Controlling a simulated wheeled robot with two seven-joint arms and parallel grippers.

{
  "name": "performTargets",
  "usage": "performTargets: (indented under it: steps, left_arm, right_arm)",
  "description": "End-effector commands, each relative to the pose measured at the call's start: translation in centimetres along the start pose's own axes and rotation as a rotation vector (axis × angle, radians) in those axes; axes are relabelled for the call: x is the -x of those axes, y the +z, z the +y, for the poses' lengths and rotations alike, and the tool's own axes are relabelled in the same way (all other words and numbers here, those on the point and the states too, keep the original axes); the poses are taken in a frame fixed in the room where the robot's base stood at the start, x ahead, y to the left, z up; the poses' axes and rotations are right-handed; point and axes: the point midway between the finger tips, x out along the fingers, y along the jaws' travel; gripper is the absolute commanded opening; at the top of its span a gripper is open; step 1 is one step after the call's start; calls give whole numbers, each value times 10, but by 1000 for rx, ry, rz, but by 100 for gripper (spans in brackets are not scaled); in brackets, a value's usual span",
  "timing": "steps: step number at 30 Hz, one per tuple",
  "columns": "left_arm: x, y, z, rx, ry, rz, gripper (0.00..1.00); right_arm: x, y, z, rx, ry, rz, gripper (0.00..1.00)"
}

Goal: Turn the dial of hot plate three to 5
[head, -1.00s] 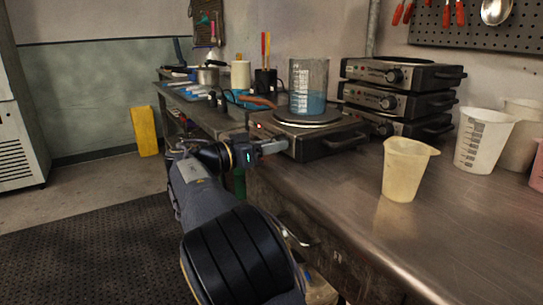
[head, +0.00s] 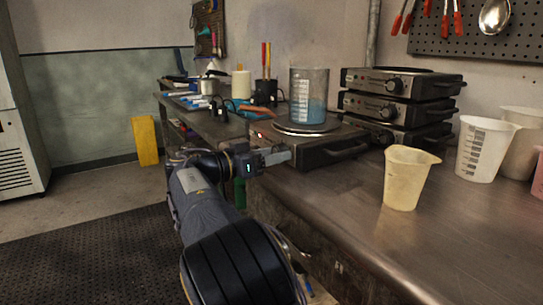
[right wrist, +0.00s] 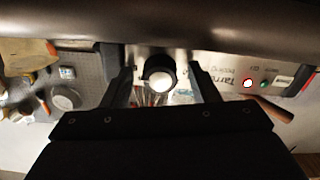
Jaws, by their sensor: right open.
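A hot plate (head: 340,150) with a dark body stands at the near edge of the steel bench. A beaker of blue liquid (head: 308,98) stands on its round top. My right gripper (head: 278,156) is at the plate's front panel and hides the dial in the head view. In the right wrist view the round dial (right wrist: 158,74) lies between the two open fingers of my right gripper (right wrist: 164,86), with a gap on both sides. The dial's setting cannot be read. Lettering and a lit red lamp (right wrist: 247,83) show on the panel. My left gripper is out of view.
Several more hot plates are stacked (head: 397,105) at the back right. A yellowish cup (head: 405,183) and a white measuring pitcher (head: 482,152) stand on the right of the bench. Tools and containers crowd the far left end. The bench front (head: 440,245) is clear.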

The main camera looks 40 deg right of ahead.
Motion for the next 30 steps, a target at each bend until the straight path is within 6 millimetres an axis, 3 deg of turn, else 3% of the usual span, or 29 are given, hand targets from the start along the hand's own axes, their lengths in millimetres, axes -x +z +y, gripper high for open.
performTargets:
  steps: [5,18,30]
  left_arm:
    - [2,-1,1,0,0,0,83]
    - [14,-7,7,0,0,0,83]
    - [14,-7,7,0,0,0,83]
  right_arm:
    - [8,-2,0,0,-2,2,55]
    - [73,-1,0,0,-1,2,55]
    - [78,0,0,0,0,0,55]
